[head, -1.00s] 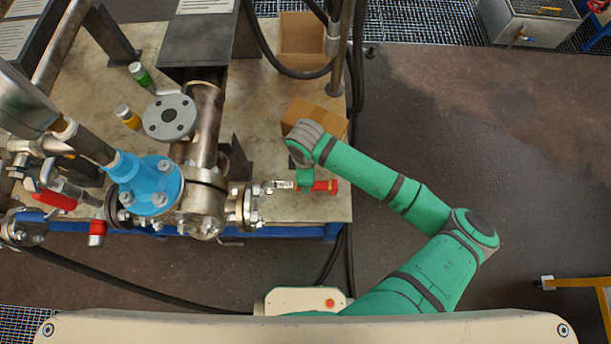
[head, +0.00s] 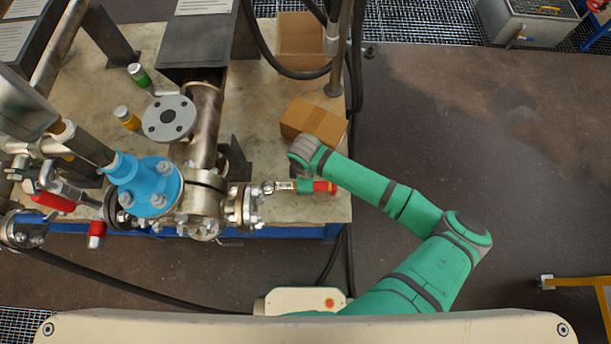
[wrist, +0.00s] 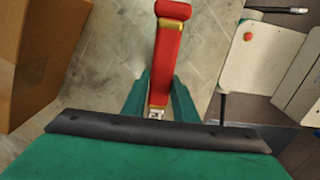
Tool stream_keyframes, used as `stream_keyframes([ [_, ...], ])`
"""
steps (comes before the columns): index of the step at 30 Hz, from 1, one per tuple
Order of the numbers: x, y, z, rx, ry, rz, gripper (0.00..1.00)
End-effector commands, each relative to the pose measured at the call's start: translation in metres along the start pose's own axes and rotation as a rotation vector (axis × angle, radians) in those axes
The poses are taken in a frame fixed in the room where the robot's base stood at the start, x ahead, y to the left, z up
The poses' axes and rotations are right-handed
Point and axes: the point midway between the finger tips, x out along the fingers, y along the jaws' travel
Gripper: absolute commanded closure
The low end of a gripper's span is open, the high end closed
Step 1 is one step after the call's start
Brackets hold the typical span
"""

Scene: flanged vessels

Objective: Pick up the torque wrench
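The torque wrench (head: 325,187) lies at the right front of the worktable, its red handle to the right and its metal end towards the flange bolts at left. Its red handle (wrist: 168,50) also runs up the middle of the wrist view. My gripper (head: 305,186) is over the handle, mostly hidden under my wrist in the head view. In the wrist view my gripper's green fingers (wrist: 161,88) stand on either side of the handle, very near it. Whether they touch it cannot be made out. The lower part of the wrench is hidden by my gripper body.
A cardboard box (head: 314,122) stands just behind my wrist and fills the left of the wrist view (wrist: 35,55). The flanged vessel (head: 203,205) with its blue fitting (head: 148,185) is close at left.

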Motion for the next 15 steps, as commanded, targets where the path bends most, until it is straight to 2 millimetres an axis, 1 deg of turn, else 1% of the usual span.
stream_keyframes([
  [1, 0.0, 0.0, 0.0, 0.0, 0.0, 0.0, 0.87],
  [3, 0.0, 0.0, 0.0, 0.0, 0.0, 0.0, 1.0],
  [11, -0.001, 0.001, 0.0, 0.001, 0.001, 0.001, 1.0],
  [15, -0.011, 0.001, 0.0, 0.001, 0.002, 0.002, 1.0],
])
